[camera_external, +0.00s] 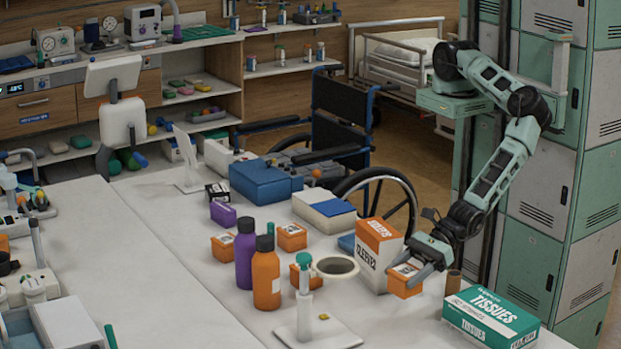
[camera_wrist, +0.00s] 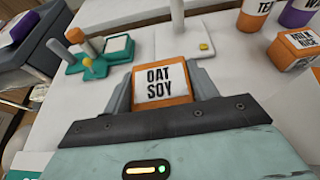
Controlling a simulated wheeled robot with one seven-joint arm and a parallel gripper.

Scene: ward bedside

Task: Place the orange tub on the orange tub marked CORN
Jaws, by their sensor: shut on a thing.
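My gripper (camera_external: 414,266) is shut on an orange tub (camera_external: 404,287) at the right part of the table, beside the orange-and-white box. In the wrist view, the held tub (camera_wrist: 163,84) has a white top reading OAT SOY, between the fingers. Three other orange tubs stand on the table: one at the left (camera_external: 224,247), one in the middle (camera_external: 291,237), and one partly hidden behind the dispenser stand (camera_external: 296,278). A tub reading MILK RICE (camera_wrist: 294,48) shows in the wrist view. I cannot read CORN on any tub.
An orange-and-white box (camera_external: 376,252), a white ring (camera_external: 335,267), an orange bottle (camera_external: 266,278) and a purple bottle (camera_external: 244,258) stand left of my gripper. A tissue box (camera_external: 490,318) is at the right front. A white stand (camera_external: 305,320) is at the front.

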